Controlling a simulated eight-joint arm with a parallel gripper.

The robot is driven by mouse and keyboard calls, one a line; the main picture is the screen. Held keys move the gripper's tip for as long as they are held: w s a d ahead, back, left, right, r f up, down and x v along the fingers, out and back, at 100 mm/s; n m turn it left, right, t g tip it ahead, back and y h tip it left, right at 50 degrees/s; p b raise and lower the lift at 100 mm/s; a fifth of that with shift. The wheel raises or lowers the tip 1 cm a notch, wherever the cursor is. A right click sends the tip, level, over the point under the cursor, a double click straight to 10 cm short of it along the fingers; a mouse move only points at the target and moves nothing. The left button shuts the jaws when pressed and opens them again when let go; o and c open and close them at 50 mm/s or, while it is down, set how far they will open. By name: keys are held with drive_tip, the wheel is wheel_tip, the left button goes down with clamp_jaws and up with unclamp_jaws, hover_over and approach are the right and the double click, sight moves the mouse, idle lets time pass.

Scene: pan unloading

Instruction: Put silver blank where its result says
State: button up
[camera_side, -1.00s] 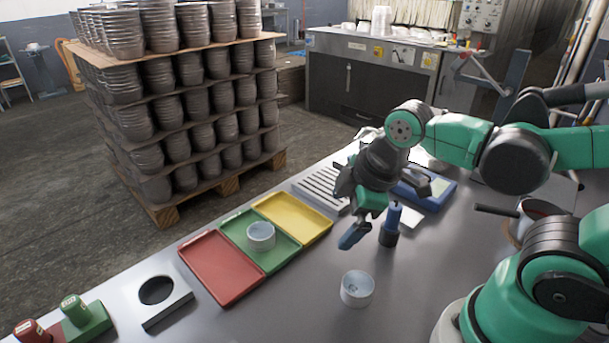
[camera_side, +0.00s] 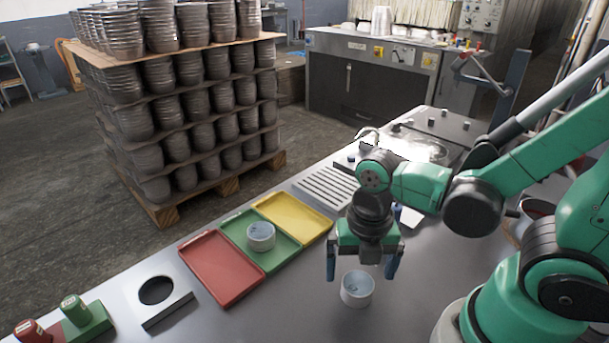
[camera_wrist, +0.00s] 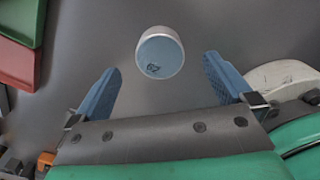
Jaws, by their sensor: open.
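A silver blank (camera_side: 357,289) stands on the bare grey table below my gripper. In the wrist view the blank (camera_wrist: 160,53) shows a bluish top with a dark mark that looks like "62", a little beyond the fingertips. My gripper (camera_side: 361,270) is open, pointing down, with its two blue fingers apart above the blank and nothing between them; the fingers also show in the wrist view (camera_wrist: 162,75). A second silver blank (camera_side: 261,237) sits in the green tray (camera_side: 284,261). The red tray (camera_side: 216,272) and yellow tray (camera_side: 298,216) are empty.
A block with a round dark hole (camera_side: 166,300) lies left of the trays. Red and green stamps (camera_side: 75,311) stand at the front left. A slotted grate (camera_side: 326,187) lies behind the trays. The table around the near blank is clear.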

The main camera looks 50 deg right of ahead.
sight(357, 288)
drive_tip(key=shift+f, duration=1.45)
clamp_jaws()
drive_tip(key=shift+r, duration=0.2)
